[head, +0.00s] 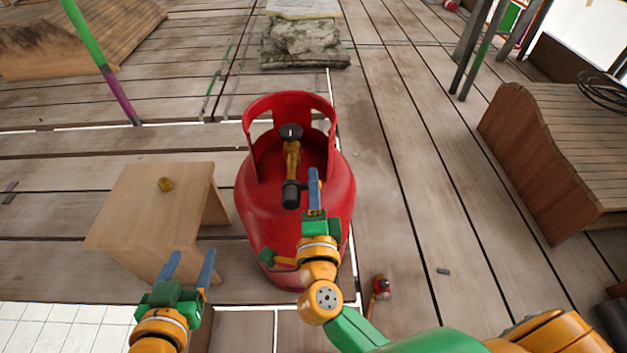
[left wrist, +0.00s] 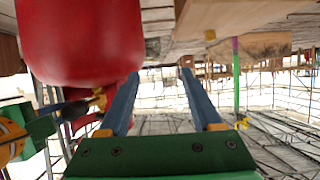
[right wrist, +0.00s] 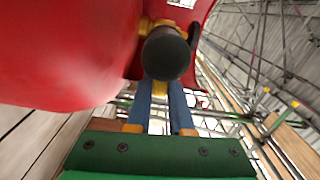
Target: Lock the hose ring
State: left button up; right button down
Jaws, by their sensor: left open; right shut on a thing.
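A red gas cylinder (head: 258,215) stands upright with a brass valve (head: 292,155) inside its collar. A black cylindrical piece (head: 291,194), which looks like the hose ring, sits at the valve's near side. My right gripper (head: 314,178) is beside it, over the cylinder's front. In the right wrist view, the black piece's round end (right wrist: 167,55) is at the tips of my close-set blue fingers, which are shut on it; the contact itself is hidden. My left gripper (head: 188,266) is open and empty near the stool's front edge. In the left wrist view its fingers (left wrist: 155,85) are spread.
A wooden stool (head: 135,205) left of the cylinder carries a small brass piece (head: 165,184). A small red object (head: 381,287) lies on the planks at lower right. A slatted wooden bench (head: 560,150) stands at right, and a grey stack (head: 303,42) lies behind. Planks right of the cylinder are mostly clear.

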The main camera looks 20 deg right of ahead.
aim_at(307, 197)
jog(key=shift+f+m, duration=0.25)
jog(key=shift+m, duration=0.25)
jog(key=shift+f+m, duration=0.2)
jog(key=shift+m, duration=0.2)
jog(key=m, duration=0.1)
jog(key=f+m+b, duration=0.1)
jog(key=m, duration=0.2)
jog(key=shift+a+f, duration=0.2)
jog(key=shift+f, duration=0.15)
jog(key=m, duration=0.1)
jog(key=m+b, duration=0.1)
jog(key=f+m, duration=0.1)
jog(key=shift+w+a+m+b, duration=0.15)
jog(key=shift+a+m+b, duration=0.15)
jog(key=shift+a+m, duration=0.1)
pick_arm(q)
notch_tip(307, 197, up, 18)
jog(key=d+m+t+h, duration=0.1)
jog(key=t+h, duration=0.3)
jog(key=t, duration=0.6)
jog(key=shift+s+d, duration=0.35)
jog(key=shift+d, duration=0.25)
pick_arm(e)
jog(key=shift+m, duration=0.3)
pick_arm(q)
jog(key=shift+f, duration=0.1)
pick_arm(e)
jog(key=c, duration=0.8)
grip_release()
jog(key=shift+r, duration=0.1)
